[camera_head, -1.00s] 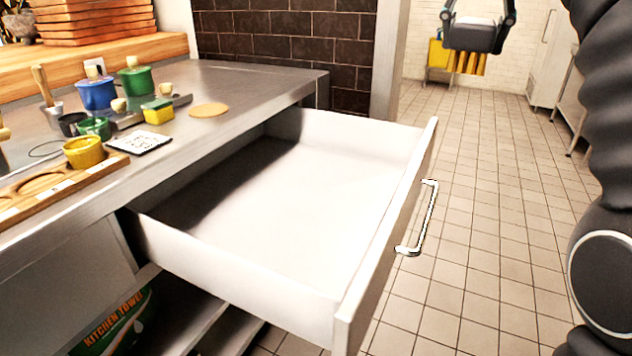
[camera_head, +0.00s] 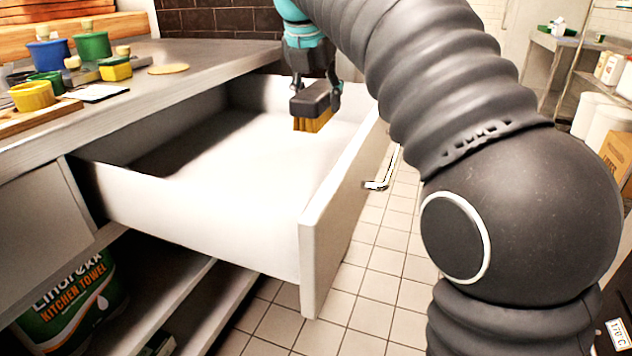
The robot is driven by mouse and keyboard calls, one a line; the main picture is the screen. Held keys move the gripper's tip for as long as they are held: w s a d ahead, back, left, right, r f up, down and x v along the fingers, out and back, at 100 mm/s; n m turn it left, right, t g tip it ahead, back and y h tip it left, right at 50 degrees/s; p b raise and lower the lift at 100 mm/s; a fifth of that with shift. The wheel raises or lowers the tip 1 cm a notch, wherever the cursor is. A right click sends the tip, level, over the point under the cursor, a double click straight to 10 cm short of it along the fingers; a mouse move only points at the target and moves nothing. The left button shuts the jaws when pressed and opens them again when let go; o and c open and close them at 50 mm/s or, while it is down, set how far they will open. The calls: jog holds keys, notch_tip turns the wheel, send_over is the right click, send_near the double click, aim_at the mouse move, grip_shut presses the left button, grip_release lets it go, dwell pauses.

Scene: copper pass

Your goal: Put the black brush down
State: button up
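The black brush (camera_head: 311,99) has a dark block and yellow bristles that point down. My gripper (camera_head: 314,82) is shut on the brush and holds it over the far right part of the open white drawer (camera_head: 230,190). The bristles appear above the drawer floor; I cannot tell the exact gap. The drawer is empty in the part I see. My arm hides some of the drawer's far right corner.
A kitchen towel pack (camera_head: 75,305) is below. The tiled floor (camera_head: 345,300) in front is clear.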

aim_at(307, 96)
notch_tip(307, 96, down, 11)
jog(key=b, duration=0.4)
jog(key=shift+r, duration=0.1)
jog(key=shift+w, duration=0.1)
jog(key=o, duration=1.4)
jog(key=p+v, duration=0.3)
jog(key=v, duration=0.9)
jog(key=shift+a+r+p, duration=0.1)
jog(key=shift+p, duration=0.3)
